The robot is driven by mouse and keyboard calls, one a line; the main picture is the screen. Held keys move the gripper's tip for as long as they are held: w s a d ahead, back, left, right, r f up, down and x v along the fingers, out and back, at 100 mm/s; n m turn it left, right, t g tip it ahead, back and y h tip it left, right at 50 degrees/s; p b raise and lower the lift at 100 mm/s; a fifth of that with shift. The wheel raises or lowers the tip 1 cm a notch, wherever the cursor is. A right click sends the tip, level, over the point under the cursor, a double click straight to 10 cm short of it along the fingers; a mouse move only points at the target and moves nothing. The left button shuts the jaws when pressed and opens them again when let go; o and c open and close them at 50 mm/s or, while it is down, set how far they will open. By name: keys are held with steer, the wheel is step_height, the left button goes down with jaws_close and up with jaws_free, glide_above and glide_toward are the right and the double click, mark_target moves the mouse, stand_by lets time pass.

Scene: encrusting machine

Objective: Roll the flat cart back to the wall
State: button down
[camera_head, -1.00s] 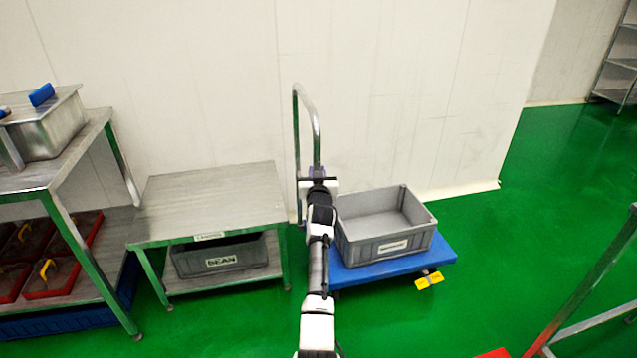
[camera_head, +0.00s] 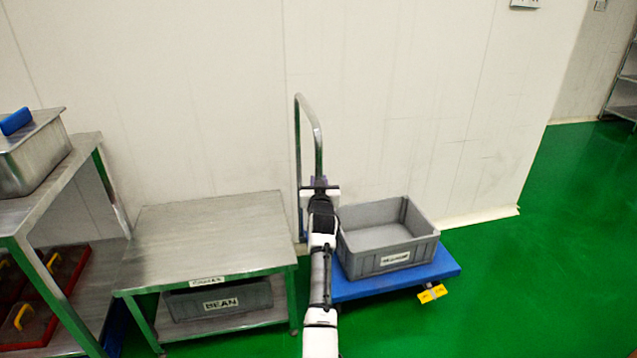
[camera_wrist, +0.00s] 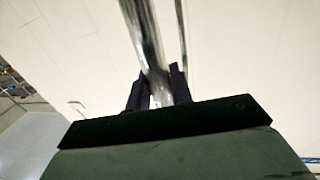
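The flat cart has a blue deck (camera_head: 385,284) and a tall bent metal push handle (camera_head: 298,135) at its left end. It stands on the green floor close to the white wall (camera_head: 400,90), right of a low steel table. A grey crate (camera_head: 428,246) with a label sits on the deck. My gripper (camera_head: 319,184) is at the handle's upright. In the wrist view the handle tube (camera_wrist: 143,35) runs between the two dark fingers of my gripper (camera_wrist: 158,88), which are closed around it. My arm hides part of the deck's left end.
The low steel table (camera_head: 210,235) stands close on the left, with a grey BEAN crate (camera_head: 218,302) on its lower shelf. A taller rack (camera_head: 45,195) with a steel box is further left. Open green floor (camera_head: 540,270) lies to the right.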

steer(key=shift+w+r, duration=0.1)
steer(key=shift+r, duration=0.1)
steer(key=c, duration=1.3)
jaws_free()
steer(key=shift+w+a+f, duration=0.1)
steer(key=shift+f, duration=0.1)
steer(key=s, duration=0.4)
steer(key=s+d, duration=0.1)
steer(key=s, duration=0.8)
steer(key=shift+s+d, duration=0.35)
steer(key=shift+s, duration=0.05)
